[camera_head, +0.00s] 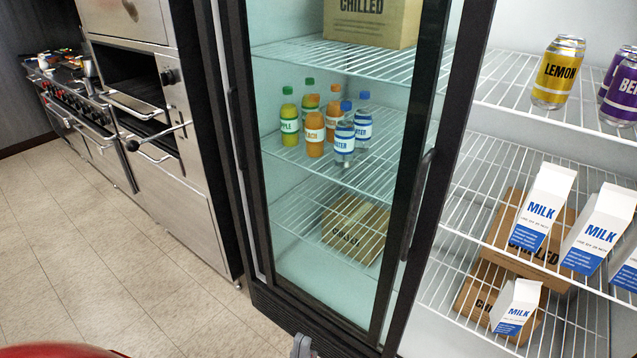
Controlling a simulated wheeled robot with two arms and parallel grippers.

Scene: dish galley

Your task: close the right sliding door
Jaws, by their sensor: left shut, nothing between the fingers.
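The tall cooler has a black-framed glass sliding door (385,250) over its left half. The right half is uncovered, with its shelves bare to the front, so the right sliding door stands open, slid left. One dark vertical handle (418,205) is on the right upright of the glass, and another handle (237,128) is on the left upright. I cannot tell which handle belongs to which door panel. My left gripper (301,345) shows only as a small grey tip at the bottom edge, shut and empty, below and apart from the door. My right gripper is not in view.
Milk cartons (541,208), a lemon can (558,72) and purple cans (620,88) stand on wire shelves in the open half. Bottles (345,135) and boxes (356,228) show behind the glass. Steel ovens (150,110) stand at left; the tiled floor (80,260) is clear.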

